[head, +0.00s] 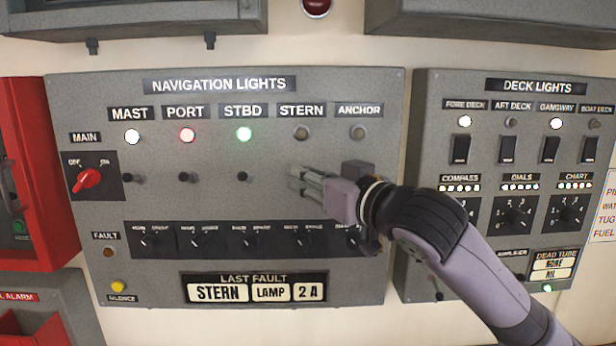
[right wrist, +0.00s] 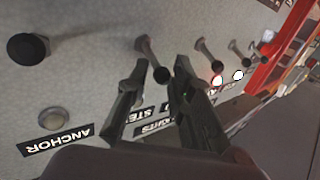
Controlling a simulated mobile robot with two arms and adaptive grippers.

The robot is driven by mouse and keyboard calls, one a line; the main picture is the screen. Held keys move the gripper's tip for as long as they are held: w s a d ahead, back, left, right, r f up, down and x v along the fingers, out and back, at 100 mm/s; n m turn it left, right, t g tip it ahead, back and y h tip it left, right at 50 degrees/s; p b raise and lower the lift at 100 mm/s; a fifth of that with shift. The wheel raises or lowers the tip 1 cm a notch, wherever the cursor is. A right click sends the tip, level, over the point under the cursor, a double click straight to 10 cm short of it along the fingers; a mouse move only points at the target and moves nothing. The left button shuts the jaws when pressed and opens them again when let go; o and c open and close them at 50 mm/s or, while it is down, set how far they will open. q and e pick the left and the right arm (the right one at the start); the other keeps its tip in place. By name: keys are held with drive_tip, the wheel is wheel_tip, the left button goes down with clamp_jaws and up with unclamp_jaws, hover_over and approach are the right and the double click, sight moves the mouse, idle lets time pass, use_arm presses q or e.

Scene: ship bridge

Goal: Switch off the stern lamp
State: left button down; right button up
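The stern lamp (head: 301,133) is dark on the grey navigation lights panel (head: 80,215), below the STERN label (head: 301,111). My right gripper (head: 300,180) is just below that lamp in the head view and hides the stern switch there. In the right wrist view, the stern switch (right wrist: 147,46) is a thin lever with a black knob. My right gripper (right wrist: 158,72) is open there, with one finger on each side of the knob. I cannot tell whether either finger touches it. My left gripper is not in view.
The mast (head: 132,136), port (head: 187,135) and starboard (head: 244,134) lamps are lit; the anchor lamp (head: 358,132) is dark. Starboard's lever (head: 242,176) stands left of my gripper. The anchor switch knob (right wrist: 26,47) is close by. A deck lights panel (head: 420,120) is at right.

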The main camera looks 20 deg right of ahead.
clamp_jaws()
drive_tip(key=shift+f+n+t+y+b, duration=0.8)
drive_tip(key=shift+n+b, duration=0.35)
drive_tip(key=shift+b, duration=1.2)
drive_tip(key=shift+f+n+t+y+b, duration=0.6)
drive_tip(key=shift+n+t+y+b, duration=0.35)
drive_tip(key=shift+b, duration=1.45)
drive_tip(key=shift+f+n+t+y+b, duration=0.8)
drive_tip(key=shift+n+b, duration=0.5)
drive_tip(key=shift+b, duration=1.05)
drive_tip(key=shift+r, duration=0.15)
drive_tip(key=shift+o, duration=0.9)
unclamp_jaws()
drive_tip(key=shift+o, duration=1.2)
drive_tip(key=shift+w+a, duration=0.1)
drive_tip(key=shift+a, duration=0.1)
